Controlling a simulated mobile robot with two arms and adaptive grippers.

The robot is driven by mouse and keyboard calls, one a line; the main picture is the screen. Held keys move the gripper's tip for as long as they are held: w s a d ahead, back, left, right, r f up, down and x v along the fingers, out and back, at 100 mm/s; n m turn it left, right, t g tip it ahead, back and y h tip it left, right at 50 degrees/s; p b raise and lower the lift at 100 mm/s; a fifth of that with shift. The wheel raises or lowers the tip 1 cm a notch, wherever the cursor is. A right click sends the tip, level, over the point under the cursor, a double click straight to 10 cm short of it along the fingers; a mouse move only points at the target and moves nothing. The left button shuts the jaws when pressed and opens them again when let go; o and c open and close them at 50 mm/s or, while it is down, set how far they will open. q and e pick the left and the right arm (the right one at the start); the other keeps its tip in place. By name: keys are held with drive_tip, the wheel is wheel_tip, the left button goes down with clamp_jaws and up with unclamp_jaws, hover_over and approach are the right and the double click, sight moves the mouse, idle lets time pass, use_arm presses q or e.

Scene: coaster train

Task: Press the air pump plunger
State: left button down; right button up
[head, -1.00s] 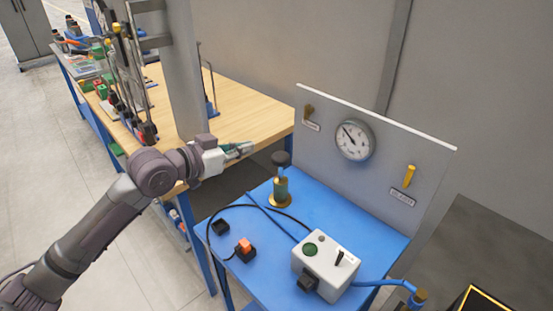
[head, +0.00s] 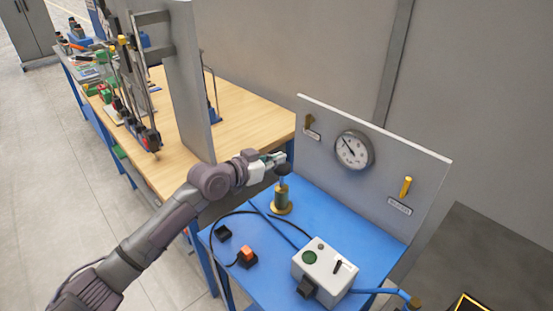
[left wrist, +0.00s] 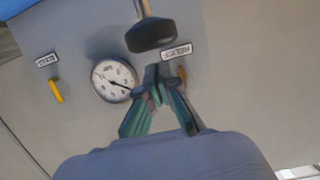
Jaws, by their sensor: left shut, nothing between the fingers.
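The air pump (head: 281,201) is a brass cylinder standing on the blue table, with a thin rod and a black round plunger knob (head: 283,169) on top. The knob also shows in the left wrist view (left wrist: 151,35), just beyond the fingertips. My left gripper (head: 279,157) is shut and empty, at the knob, slightly above and behind it in the head view. Its fingers also show in the left wrist view (left wrist: 158,82). I cannot tell whether it touches the knob. My right gripper is not in view.
A grey panel with a round gauge (head: 353,150) and a yellow lever (head: 405,187) stands behind the pump. A wooden workbench (head: 240,110) is behind left.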

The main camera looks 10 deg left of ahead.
use_arm(q)
drive_tip(key=shift+f, duration=0.6)
